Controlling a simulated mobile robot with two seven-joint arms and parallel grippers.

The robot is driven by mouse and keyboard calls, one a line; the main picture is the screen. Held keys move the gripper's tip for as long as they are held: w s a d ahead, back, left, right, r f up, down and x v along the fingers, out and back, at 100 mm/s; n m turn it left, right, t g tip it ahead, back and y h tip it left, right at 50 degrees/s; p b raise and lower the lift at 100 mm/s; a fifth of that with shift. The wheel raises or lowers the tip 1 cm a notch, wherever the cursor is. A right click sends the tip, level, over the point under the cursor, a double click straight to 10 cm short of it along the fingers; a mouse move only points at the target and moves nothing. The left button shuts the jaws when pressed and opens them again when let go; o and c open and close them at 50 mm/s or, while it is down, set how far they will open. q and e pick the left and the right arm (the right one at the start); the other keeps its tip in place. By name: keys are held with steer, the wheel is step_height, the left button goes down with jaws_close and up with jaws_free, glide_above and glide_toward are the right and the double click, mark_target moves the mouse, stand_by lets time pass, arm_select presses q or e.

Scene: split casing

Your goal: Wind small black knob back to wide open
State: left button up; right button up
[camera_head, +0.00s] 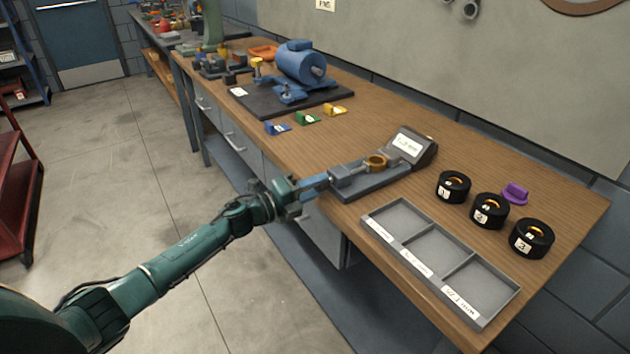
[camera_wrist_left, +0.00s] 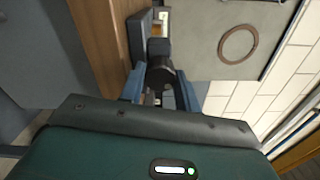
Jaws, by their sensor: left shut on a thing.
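The measuring device (camera_head: 372,181) is a grey bench unit with a brass-coloured ring (camera_head: 376,161) on it and a tilted display box (camera_head: 412,146) at its far end. Its near end points at my left arm. My left gripper (camera_head: 320,182) is at that near end, over the table's front edge. In the left wrist view its two blue fingers stand either side of the small black knob (camera_wrist_left: 160,76) and are shut on it. In the head view the fingers hide the knob. My right gripper is not in view.
A grey three-compartment tray (camera_head: 407,209) with labels lies at the front edge. Several black rings, among them ring 1 (camera_head: 453,187), and a purple part (camera_head: 515,193) lie to the right. A blue motor-like machine (camera_head: 301,63) and small coloured blocks stand farther back.

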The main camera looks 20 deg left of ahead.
arm_select(q)
steer(key=shift+n+p, duration=1.6)
steer(key=shift+n, duration=2.1)
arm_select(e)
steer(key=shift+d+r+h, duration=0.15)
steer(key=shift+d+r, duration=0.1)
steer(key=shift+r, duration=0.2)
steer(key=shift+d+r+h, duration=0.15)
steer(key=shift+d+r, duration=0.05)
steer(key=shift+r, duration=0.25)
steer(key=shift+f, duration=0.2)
arm_select(q)
steer(key=o, duration=0.7)
steer(key=shift+o, duration=1.3)
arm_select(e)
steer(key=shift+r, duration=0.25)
arm_select(q)
steer(key=shift+a, duration=0.1)
